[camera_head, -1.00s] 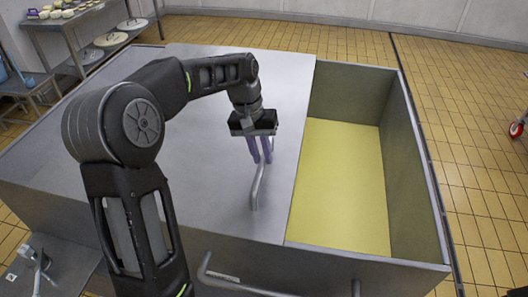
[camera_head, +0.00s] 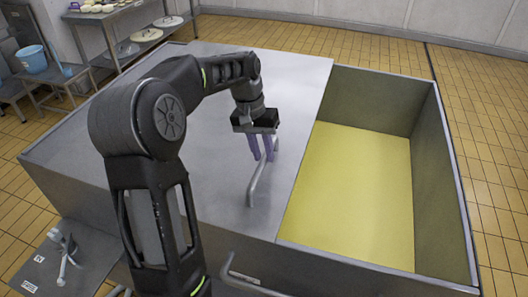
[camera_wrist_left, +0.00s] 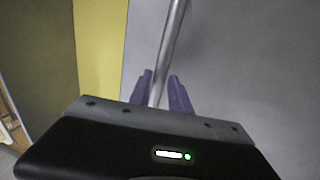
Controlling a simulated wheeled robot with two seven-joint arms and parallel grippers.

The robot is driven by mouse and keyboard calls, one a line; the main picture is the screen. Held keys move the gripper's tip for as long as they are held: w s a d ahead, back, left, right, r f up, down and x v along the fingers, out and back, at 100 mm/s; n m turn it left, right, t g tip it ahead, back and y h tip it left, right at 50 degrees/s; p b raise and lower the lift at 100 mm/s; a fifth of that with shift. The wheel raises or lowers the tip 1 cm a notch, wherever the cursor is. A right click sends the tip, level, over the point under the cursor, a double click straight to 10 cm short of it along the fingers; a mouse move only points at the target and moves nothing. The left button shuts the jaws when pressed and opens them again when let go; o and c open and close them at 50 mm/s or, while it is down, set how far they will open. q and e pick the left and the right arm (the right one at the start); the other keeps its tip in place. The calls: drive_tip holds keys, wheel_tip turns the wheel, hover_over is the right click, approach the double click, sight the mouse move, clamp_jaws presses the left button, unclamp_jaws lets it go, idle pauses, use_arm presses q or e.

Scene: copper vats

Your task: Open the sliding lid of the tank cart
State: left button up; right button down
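The tank cart is a large grey metal box (camera_head: 448,210). Its flat metal sliding lid (camera_head: 225,90) covers the left part, and the right part is open, showing a yellow surface (camera_head: 355,190) inside. A bent bar handle (camera_head: 255,183) stands on the lid near its right edge. My left gripper (camera_head: 262,150) reaches down to the handle with purple fingers. In the left wrist view the handle bar (camera_wrist_left: 172,40) runs between the fingers (camera_wrist_left: 160,92), which are close against both sides of it. My right gripper is not in view.
A metal rack with plates and food (camera_head: 112,20) stands at the back left, beside a low bench with a blue bucket (camera_head: 33,60). A grey surface with a small metal fitting (camera_head: 65,250) is at the lower left. Tiled floor (camera_head: 490,130) is clear at the right.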

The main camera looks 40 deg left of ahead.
use_arm(q)
drive_tip(key=o, duration=0.3)
wheel_tip(320, 180, up, 8)
drive_tip(key=a, duration=0.1)
drive_tip(key=shift+s+a+f, duration=0.2)
drive_tip(key=shift+s, duration=0.1)
idle(0.7)
